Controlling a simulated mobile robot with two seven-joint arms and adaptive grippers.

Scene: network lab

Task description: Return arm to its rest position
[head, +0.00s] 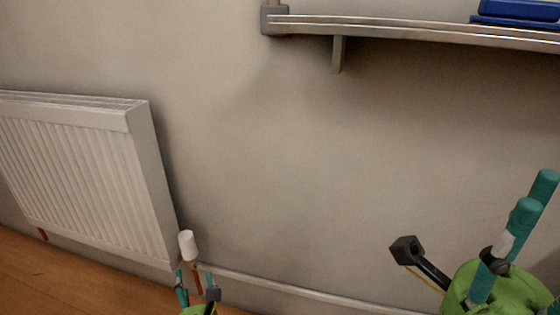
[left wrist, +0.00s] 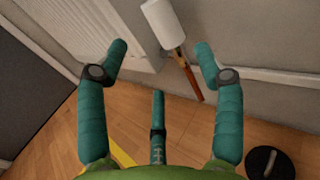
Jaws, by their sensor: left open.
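My left gripper (head: 195,277) is low in the head view, left of centre. Its teal fingers are spread and hold nothing. In the left wrist view the open left gripper (left wrist: 160,65) shows two fingers at the sides and a third at the bottom middle. My right gripper (head: 536,192), green with teal fingers, is at the lower right of the head view. It is partly cut off by the frame edge, and nothing clearly shows between its fingers.
A white radiator (head: 70,165) hangs on the wall at left. A white cylindrical valve head (head: 188,244) on a reddish pipe lies just beyond my left fingers. A wall-mounted metal rail (head: 400,30) carries a blue object (head: 515,12). Wooden floor (head: 60,285) is at lower left.

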